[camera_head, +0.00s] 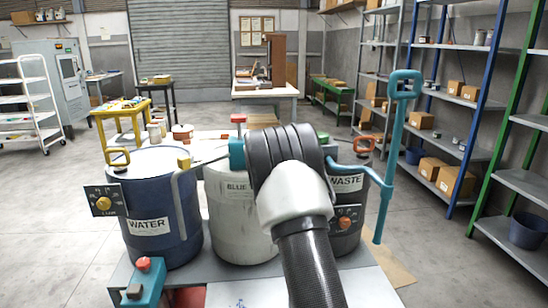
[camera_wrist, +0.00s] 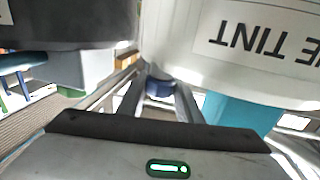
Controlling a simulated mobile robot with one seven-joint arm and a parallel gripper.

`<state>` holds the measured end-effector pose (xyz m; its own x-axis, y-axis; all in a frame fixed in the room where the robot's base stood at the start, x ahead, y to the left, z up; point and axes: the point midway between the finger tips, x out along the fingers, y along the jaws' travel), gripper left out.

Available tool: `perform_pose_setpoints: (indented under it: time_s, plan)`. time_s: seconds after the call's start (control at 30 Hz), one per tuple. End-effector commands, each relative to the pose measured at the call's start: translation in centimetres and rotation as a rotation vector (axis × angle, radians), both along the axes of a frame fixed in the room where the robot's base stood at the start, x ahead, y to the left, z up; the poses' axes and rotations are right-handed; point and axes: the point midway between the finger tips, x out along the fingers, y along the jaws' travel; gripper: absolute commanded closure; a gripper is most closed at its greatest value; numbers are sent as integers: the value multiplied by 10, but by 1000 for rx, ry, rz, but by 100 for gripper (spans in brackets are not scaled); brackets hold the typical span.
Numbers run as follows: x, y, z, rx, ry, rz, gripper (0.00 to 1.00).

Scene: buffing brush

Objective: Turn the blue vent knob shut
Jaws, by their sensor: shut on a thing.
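The pale drum labelled BLUE TINT (camera_wrist: 262,40) fills the upper right of the wrist view, upside down. In the head view the same pale drum (camera_head: 240,225) stands in the middle, partly behind my arm. A small dark blue knob (camera_wrist: 160,87) shows just below the drum's edge in the wrist view. My gripper (camera_wrist: 159,98) has its two fingers on either side of this knob and is shut on it. My arm hides the gripper and the knob in the head view. How far the knob is turned cannot be told.
A blue WATER drum (camera_head: 150,205) stands left and a dark WASTE drum (camera_head: 347,190) right, close to the pale drum. A teal handle (camera_head: 384,160) rises at the right. A teal block (camera_wrist: 235,113) sits beside my gripper. Shelves (camera_head: 455,100) line the right wall.

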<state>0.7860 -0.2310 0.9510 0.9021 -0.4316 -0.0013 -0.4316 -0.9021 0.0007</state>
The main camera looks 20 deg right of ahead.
Motion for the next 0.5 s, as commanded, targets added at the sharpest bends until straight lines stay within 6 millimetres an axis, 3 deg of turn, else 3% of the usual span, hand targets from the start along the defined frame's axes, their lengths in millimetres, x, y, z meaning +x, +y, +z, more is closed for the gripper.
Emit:
perform_pose_setpoints:
  time_s: [0.5]
  plan:
    - [1, 2, 4, -1, 0, -399, 90]
